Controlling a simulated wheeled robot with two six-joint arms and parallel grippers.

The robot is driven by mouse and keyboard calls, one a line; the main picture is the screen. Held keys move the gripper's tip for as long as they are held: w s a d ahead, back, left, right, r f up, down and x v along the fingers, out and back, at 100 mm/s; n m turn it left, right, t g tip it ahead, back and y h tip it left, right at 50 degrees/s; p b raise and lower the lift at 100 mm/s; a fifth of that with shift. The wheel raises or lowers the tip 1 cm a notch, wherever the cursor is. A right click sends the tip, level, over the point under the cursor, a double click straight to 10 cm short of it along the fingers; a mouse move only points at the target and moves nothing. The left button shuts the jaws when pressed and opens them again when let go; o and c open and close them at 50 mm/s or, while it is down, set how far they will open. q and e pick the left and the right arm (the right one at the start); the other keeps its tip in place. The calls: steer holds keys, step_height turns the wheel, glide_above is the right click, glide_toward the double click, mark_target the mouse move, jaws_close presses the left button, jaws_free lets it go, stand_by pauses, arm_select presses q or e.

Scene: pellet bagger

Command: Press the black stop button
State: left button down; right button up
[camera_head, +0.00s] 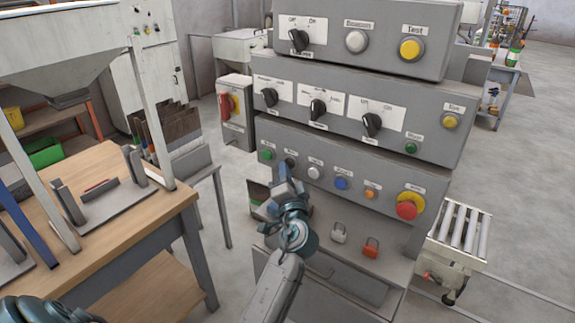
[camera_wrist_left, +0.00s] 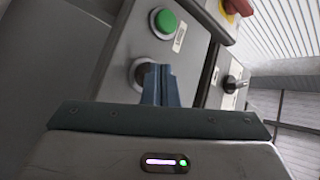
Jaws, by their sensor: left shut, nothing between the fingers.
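The black stop button (camera_head: 290,161) is in the lower row of the grey control panel, between a green button (camera_head: 267,155) and a white one (camera_head: 315,172). My left gripper (camera_head: 281,172) is shut and empty, its fingertips just below and in front of the black button. In the left wrist view the shut blue-grey fingers (camera_wrist_left: 160,84) overlap a round button with a pale ring (camera_wrist_left: 134,76), and hide part of it. The green button (camera_wrist_left: 165,21) is above it. I cannot tell whether the fingertips touch the button. My right gripper is not in view.
Blue (camera_head: 341,183) and orange (camera_head: 371,193) buttons and a red emergency stop (camera_head: 407,209) continue the row. Black rotary switches (camera_head: 318,108) sit above. A wooden table (camera_head: 165,205) stands left, a roller conveyor (camera_head: 461,232) right. Open floor lies beyond the panel at right.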

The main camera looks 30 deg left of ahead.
arm_select(q)
steer(key=shift+s, duration=0.6)
steer(key=s, duration=0.6)
steer(key=shift+a, duration=0.25)
